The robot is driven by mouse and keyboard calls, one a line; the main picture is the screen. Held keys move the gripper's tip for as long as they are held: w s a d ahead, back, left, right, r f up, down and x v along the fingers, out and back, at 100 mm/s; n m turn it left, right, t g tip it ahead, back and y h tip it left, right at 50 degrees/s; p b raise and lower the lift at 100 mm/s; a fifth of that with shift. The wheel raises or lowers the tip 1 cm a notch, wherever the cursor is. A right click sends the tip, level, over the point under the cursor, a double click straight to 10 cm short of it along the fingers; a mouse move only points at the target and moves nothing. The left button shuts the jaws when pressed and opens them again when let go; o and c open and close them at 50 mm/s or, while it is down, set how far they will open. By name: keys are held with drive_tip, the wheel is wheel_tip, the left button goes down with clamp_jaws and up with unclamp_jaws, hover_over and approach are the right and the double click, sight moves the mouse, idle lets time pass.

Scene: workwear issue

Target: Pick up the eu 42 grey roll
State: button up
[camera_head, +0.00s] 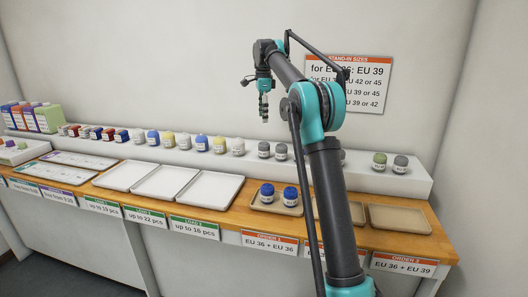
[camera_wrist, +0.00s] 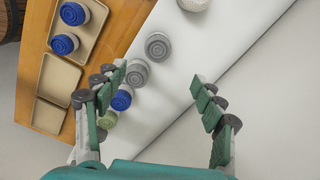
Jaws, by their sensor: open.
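Grey rolls stand on the white raised shelf: two side by side left of my arm in the head view, one grey roll (camera_head: 264,149) and another grey roll (camera_head: 281,151). A further grey roll (camera_head: 400,164) stands at the right end. Their size labels are too small to read, so I cannot tell which is EU 42. In the wrist view, one grey roll (camera_wrist: 158,46) and a second grey roll (camera_wrist: 136,74) lie below and between my fingers. My gripper (camera_wrist: 157,78) is open and empty; in the head view my gripper (camera_head: 264,107) hangs well above the shelf.
Two blue rolls (camera_head: 267,193) sit in a tan tray (camera_head: 276,210); an empty tan tray (camera_head: 398,219) is at right. A green roll (camera_head: 379,162) and, in the wrist view, a blue roll (camera_wrist: 121,100) stand near the grey ones. White trays (camera_head: 215,191) lie left.

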sight(264, 143)
wheel_tip(264, 143, down, 9)
drive_tip(key=shift+s+f, duration=0.1)
drive_tip(key=shift+f, duration=2.55)
drive_tip(key=c, duration=1.3)
